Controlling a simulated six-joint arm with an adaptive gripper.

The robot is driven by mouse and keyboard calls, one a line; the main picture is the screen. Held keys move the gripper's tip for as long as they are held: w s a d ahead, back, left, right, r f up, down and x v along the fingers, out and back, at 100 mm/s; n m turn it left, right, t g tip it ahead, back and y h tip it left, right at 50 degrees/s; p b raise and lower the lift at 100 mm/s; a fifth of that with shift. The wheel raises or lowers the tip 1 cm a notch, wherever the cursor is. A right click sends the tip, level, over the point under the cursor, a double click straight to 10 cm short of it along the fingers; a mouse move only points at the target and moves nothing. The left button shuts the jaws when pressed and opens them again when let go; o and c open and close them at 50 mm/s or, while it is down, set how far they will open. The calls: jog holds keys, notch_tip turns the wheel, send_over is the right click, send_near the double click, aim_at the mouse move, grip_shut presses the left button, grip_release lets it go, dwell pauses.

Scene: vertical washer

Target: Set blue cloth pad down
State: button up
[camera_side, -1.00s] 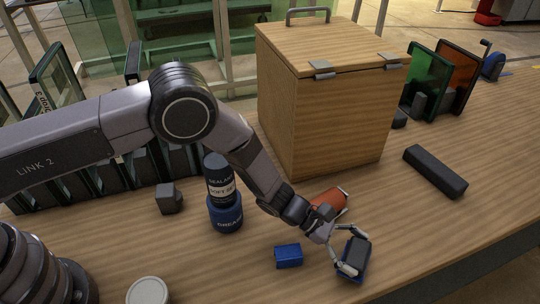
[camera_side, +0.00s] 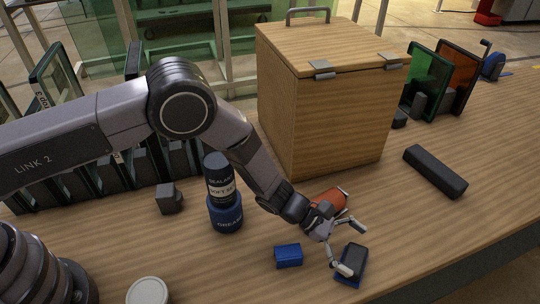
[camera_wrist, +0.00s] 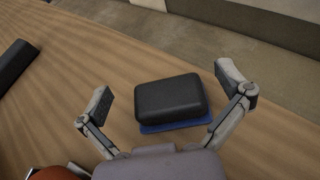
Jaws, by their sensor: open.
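The blue cloth pad (camera_side: 342,281) lies flat on the wooden table near its front edge, with a dark block (camera_side: 354,258) on top of it. In the wrist view the pad shows as a thin blue strip (camera_wrist: 176,125) under the rounded black block (camera_wrist: 172,98). My gripper (camera_side: 354,248) is open, its two fingers spread apart. In the wrist view my gripper (camera_wrist: 164,84) has one finger on each side of the block, with gaps between, and holds nothing.
A small blue box (camera_side: 288,256) lies left of the pad. A wooden box (camera_side: 335,120) stands at the back, and a long black bar (camera_side: 435,171) lies to the right. The table's front edge is close to the pad.

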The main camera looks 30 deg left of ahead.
jog(key=a+r, duration=0.2)
jog(key=shift+a, duration=0.4)
jog(key=a+r+m, duration=0.3)
jog(key=r, duration=1.1)
jog(key=s+a+r+m+g+y, duration=0.1)
jog(key=s+a+r+m, duration=0.15)
jog(key=a+r, duration=0.4)
jog(key=s+a+r+m+y, duration=0.1)
jog(key=a+r+m+y, duration=0.1)
jog(key=a+r+m, duration=0.4)
jog(key=s+a+r+m+t+y, duration=0.2)
jog(key=s+a, duration=0.4)
jog(key=a, duration=0.4)
jog(key=s+a+r+m+t+y, duration=0.2)
jog(key=s+a+y, duration=0.3)
jog(key=a, duration=0.5)
jog(key=s+a+r+m+t+y, duration=0.2)
jog(key=s+a+r+y, duration=0.1)
jog(key=s+a, duration=0.5)
jog(key=a+r, duration=0.1)
jog(key=a, duration=0.1)
jog(key=shift+a+t+y, duration=0.3)
jog(key=shift+a, duration=0.1)
